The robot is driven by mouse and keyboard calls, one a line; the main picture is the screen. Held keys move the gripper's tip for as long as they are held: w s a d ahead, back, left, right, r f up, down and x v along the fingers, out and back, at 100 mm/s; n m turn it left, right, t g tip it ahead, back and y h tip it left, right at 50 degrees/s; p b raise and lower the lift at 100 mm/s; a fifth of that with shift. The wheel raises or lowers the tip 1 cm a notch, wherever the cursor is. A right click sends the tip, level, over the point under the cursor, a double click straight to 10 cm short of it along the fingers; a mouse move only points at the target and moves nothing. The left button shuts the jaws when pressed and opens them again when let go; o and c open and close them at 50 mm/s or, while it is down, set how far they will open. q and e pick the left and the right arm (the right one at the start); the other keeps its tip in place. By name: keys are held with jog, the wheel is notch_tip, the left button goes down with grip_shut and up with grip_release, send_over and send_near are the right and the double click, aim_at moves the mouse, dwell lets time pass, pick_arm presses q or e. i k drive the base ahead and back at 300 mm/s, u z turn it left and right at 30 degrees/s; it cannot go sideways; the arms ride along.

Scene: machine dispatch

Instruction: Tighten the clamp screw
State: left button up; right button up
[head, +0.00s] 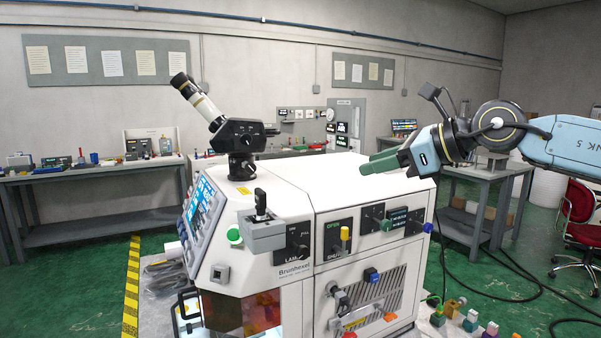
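A white machine (300,190) with a sloped front stands in the middle of the head view. I cannot tell for certain which of its fittings is the clamp screw. My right gripper (378,163) comes in from the right, with green fingers pointing left above the machine's top right part. It appears apart from the front controls. The gap between its fingers does not show clearly. My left gripper is not in view.
A black-and-white eyepiece instrument (240,135) stands on the machine's top left. The front carries a yellow-handled switch (344,236), a green knob (234,234) and a screen (201,206). Workbenches (100,175) line the walls. A red chair (580,225) and cables lie at right.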

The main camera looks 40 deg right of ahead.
aim_at(250, 168)
jog(key=z, duration=0.45)
jog(key=k, duration=1)
jog(key=u, duration=0.6)
jog(key=i, duration=0.8)
jog(key=u, duration=0.8)
jog(key=i, duration=1.15)
jog(key=z, duration=1.15)
jog(key=i, duration=0.6)
jog(key=z, duration=0.7)
